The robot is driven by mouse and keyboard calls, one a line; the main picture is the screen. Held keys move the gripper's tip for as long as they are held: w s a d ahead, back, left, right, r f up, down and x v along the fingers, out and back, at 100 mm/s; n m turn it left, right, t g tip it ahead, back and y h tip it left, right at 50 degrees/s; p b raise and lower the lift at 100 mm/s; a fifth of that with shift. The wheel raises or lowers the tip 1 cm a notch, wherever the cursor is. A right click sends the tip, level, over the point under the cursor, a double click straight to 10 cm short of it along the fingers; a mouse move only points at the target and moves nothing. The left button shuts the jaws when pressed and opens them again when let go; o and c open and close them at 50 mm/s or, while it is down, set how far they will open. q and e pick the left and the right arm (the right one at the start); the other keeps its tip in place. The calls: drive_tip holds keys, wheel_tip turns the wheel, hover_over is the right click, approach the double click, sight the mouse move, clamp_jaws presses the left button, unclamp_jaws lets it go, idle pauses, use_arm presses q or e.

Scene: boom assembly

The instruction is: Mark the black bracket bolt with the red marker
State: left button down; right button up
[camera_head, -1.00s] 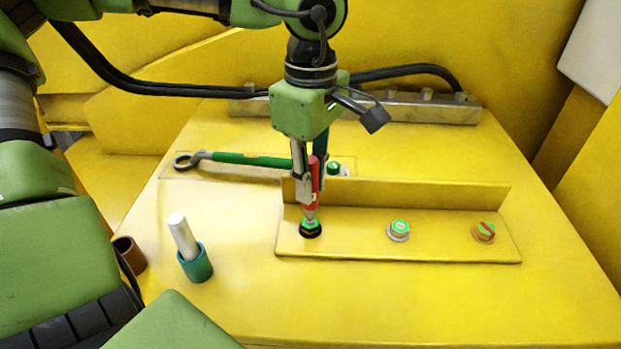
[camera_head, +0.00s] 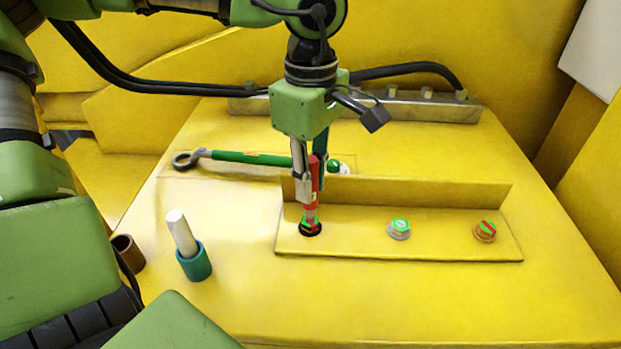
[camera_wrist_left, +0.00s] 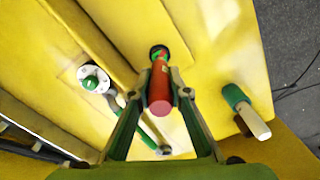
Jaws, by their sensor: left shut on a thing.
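My left gripper (camera_head: 309,180) is shut on the red marker (camera_head: 313,178), held upright with its tip down. The marker also shows in the left wrist view (camera_wrist_left: 160,88). Its tip is at the black bracket bolt (camera_head: 311,230), on the left of the yellow angle bracket (camera_head: 350,245). Green shows on the bolt's top, with some red beside the tip; I cannot tell whether that red is a mark or the marker. The bolt also shows in the left wrist view (camera_wrist_left: 157,51), partly hidden by the marker. My right gripper is not in view.
A silver bolt (camera_head: 399,230) with a green top and a copper bolt (camera_head: 485,233) with green and red on top stand further right. A green wrench (camera_head: 250,159) lies behind. A white marker (camera_head: 180,231) in a teal holder (camera_head: 196,264) and a brown holder (camera_head: 128,254) stand left.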

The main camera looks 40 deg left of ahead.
sight(310, 159)
use_arm(q)
drive_tip(key=shift+r+p, duration=1.65)
drive_tip(key=shift+r, duration=1.3)
